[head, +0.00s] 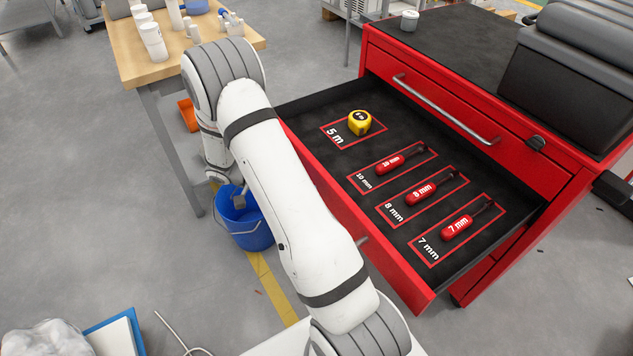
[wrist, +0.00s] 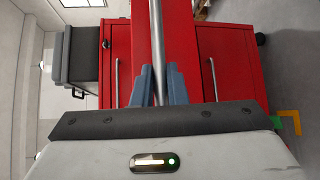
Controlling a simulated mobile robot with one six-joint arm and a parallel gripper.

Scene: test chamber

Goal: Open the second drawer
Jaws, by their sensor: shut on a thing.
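The red cabinet's second drawer (head: 395,264) is pulled out below the shut top drawer (head: 530,160). Its dark liner holds a yellow tape measure (head: 360,122) and red screwdrivers marked 10 mm (head: 389,164), 8 mm (head: 421,191) and 7 mm (head: 457,229), all in red outlines. In the wrist view, my gripper (wrist: 160,78) has its blue-grey fingers shut on the metal bar handle (wrist: 157,40) of the red drawer front (wrist: 181,35). In the head view, my gripper is hidden; my white arm reaches down along the drawer's front.
A wooden table (head: 135,62) with white bottles stands at the back left. A blue bucket (head: 245,232) stands on the floor left of my arm. A black case (head: 570,85) lies on the cabinet top. Grey floor at left is mostly clear.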

